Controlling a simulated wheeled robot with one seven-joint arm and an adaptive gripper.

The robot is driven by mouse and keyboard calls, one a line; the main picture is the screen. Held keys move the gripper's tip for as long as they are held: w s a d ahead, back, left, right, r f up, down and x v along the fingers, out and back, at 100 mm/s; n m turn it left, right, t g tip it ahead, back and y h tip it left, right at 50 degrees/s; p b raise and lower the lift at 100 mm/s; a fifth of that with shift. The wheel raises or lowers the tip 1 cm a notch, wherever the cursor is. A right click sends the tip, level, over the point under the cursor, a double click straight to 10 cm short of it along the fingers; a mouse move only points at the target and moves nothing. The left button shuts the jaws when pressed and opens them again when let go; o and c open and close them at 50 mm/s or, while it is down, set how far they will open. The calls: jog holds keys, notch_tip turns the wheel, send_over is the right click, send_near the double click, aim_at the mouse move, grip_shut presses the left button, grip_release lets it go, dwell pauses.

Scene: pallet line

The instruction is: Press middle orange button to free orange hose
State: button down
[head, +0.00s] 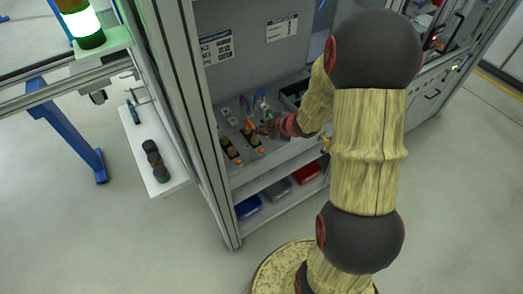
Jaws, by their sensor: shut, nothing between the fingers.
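The panel with the hoses and buttons is inside the grey cabinet. Small orange buttons show along its front, one on the left (238,162) and one to its right (262,151); any further one is hidden by my arm. An orange hose (247,124) stands up behind them, close to my gripper. My gripper (266,128) is shut and empty over the panel, behind and above the right-hand visible button. Whether its fingertips touch anything is too small to tell.
Blue (248,207), grey (278,188) and red (306,173) bins sit on the shelf below. A cabinet post (200,120) stands left of the panel. A white side shelf (142,140) holds a dark cylinder (155,160). Floor at the lower left is clear.

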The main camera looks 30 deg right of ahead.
jog(key=b, duration=0.8)
send_over(260, 151)
jog(key=shift+s+f, duration=0.15)
jog(key=shift+f, duration=3.35)
jog(key=shift+d+f+b, duration=0.1)
jog(key=shift+f+b, duration=0.25)
jog(key=shift+f, duration=0.5)
jog(key=shift+f, duration=0.15)
jog(key=shift+f, duration=0.3)
jog(key=shift+f+b, duration=0.4)
jog(key=shift+f, duration=0.05)
jog(key=shift+r, duration=0.1)
jog(key=shift+r+p, duration=0.8)
jog(key=shift+p, duration=0.25)
